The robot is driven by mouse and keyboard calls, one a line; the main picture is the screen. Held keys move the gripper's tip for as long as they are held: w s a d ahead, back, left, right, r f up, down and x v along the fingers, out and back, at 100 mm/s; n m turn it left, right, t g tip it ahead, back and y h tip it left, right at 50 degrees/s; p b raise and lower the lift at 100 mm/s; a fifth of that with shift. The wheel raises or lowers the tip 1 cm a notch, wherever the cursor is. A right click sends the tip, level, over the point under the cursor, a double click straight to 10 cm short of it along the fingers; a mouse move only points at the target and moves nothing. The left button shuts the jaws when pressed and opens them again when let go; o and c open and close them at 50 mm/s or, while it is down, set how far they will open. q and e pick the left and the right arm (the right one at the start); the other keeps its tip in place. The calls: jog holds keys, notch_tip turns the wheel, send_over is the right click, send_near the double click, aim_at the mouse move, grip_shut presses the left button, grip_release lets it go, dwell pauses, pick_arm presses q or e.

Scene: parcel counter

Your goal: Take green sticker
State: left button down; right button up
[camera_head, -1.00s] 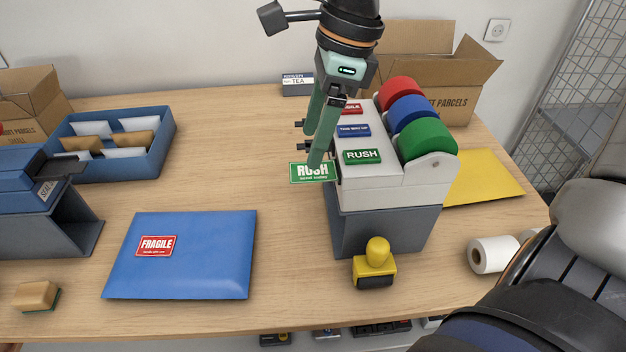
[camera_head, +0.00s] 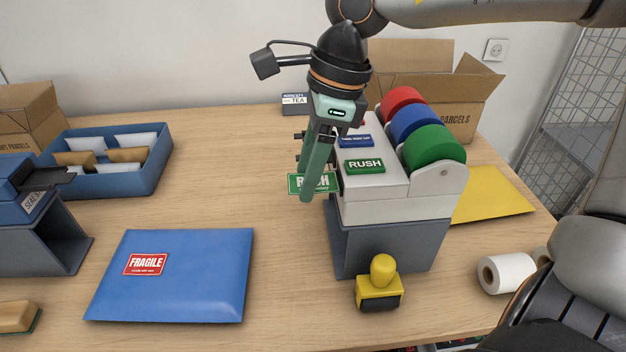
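The green RUSH sticker (camera_head: 329,182) sticks out to the left from the lower side of the white-topped label dispenser (camera_head: 391,207). My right gripper (camera_head: 305,186) reaches down from above at the dispenser's left side. Its two green fingers look apart, one nearer and one farther. The near finger crosses in front of the sticker and hides part of its lettering. The far fingertip is partly hidden, so contact cannot be told. The green roll (camera_head: 432,147) sits on the dispenser, behind the green RUSH button (camera_head: 364,166). My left gripper is not in view.
A blue parcel (camera_head: 172,290) with a red FRAGILE sticker (camera_head: 146,264) lies front left. A yellow stamp (camera_head: 380,284) stands before the dispenser. A blue tray (camera_head: 150,178) of envelopes and a sealer (camera_head: 40,235) are left. A yellow envelope (camera_head: 492,195) lies right. The middle table is clear.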

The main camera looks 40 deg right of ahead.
jog(key=shift+c, duration=0.9)
jog(key=shift+r, duration=0.1)
jog(key=shift+w+a+r+p, duration=0.15)
jog(key=shift+a+r+p, duration=0.15)
jog(key=shift+r+p, duration=0.35)
jog(key=shift+w+a+r+p, duration=0.15)
jog(key=shift+a+r+p, duration=0.2)
jog(key=shift+r, duration=0.45)
jog(key=shift+d, duration=0.15)
jog(key=shift+p+v, duration=0.8)
jog(key=shift+v, duration=0.05)
jog(key=p+v, duration=0.6)
jog(key=v, duration=0.1)
jog(key=shift+s+d+r, duration=0.1)
jog(key=shift+d+r, duration=0.05)
jog(key=shift+r, duration=0.05)
